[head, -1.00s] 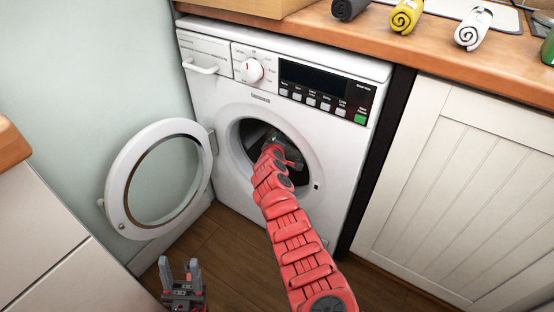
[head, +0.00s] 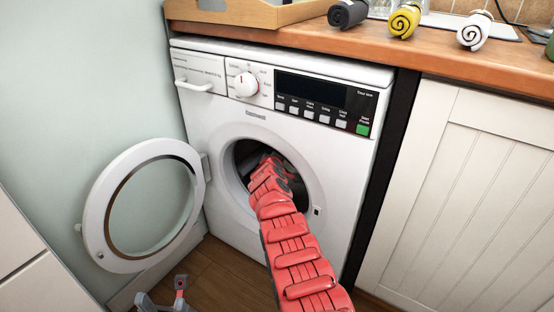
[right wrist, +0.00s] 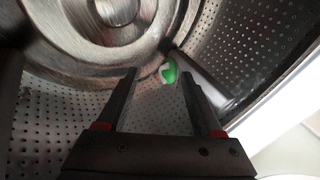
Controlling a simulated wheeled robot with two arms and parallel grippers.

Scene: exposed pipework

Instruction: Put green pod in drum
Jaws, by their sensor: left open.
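The green pod (right wrist: 169,72), green with a white patch, shows inside the washing machine's perforated metal drum (right wrist: 60,112) in the right wrist view. My right gripper (right wrist: 159,73) is inside the drum with its fingers wide apart. The pod appears just past the fingertips, nearer the right-hand finger, and not clamped. I cannot tell whether it touches the drum wall. In the head view my red right arm reaches through the door opening, hiding that gripper and the pod. My left gripper (head: 162,291) is open and empty at the bottom edge, low over the floor.
The round door (head: 98,210) of the white washing machine (head: 222,126) stands open to the left. A wooden counter (head: 330,40) above holds a tray (head: 235,14) and rolled grey, yellow and white towels. A white cabinet (head: 450,200) stands at right.

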